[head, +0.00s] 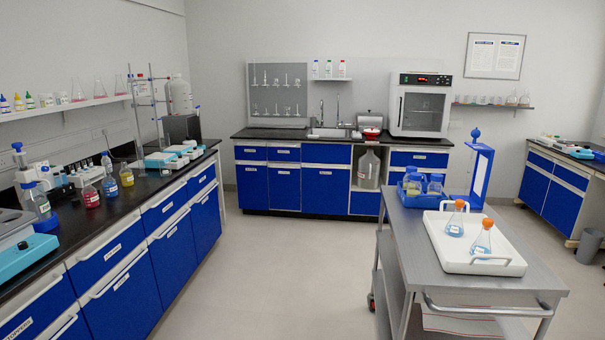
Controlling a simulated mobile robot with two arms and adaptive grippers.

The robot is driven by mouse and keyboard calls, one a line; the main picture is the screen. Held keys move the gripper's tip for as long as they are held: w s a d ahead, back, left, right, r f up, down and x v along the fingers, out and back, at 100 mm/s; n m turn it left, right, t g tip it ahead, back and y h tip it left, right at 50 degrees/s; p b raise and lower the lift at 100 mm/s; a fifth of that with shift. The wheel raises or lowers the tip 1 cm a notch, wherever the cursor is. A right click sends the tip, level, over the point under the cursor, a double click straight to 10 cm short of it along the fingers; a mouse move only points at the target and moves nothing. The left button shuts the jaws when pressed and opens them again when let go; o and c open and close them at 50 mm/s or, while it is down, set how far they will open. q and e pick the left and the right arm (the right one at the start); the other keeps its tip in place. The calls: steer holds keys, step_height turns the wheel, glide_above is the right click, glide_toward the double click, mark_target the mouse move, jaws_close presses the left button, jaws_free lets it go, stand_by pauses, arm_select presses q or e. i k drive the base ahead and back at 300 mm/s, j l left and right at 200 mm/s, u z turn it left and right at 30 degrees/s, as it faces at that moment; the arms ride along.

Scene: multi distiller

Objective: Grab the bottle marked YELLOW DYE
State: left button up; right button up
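A small bottle with yellow liquid (127,176) stands upright on the black-topped left counter. Its label is too small to read. A bottle with blue liquid (110,187) and one with red liquid (91,196) stand beside it, nearer to me. On the wall shelf above, a small bottle with a yellow-orange cap (19,102) stands between other small labelled bottles; its label is also unreadable. I cannot tell from the labels which is marked YELLOW DYE. Neither of my grippers is in view.
The left counter (140,210) also holds instruments and glassware. A steel cart (405,225) at right carries a white tray (515,268) with two orange-capped flasks and a blue rack of bottles. The floor (280,275) between counter and cart is clear.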

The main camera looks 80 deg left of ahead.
mark_target(126, 175)
steer(key=j+u, duration=0.5)
steer(key=i+j+u, duration=0.2)
steer(key=u, duration=0.25)
steer(key=i+j+u, duration=0.2)
steer(key=j+u, duration=0.3)
steer(key=i+j+u, duration=0.3)
steer(key=u, duration=0.15)
steer(key=i+j+u, duration=0.25)
steer(key=u, duration=0.2)
steer(key=i+u, duration=0.45)
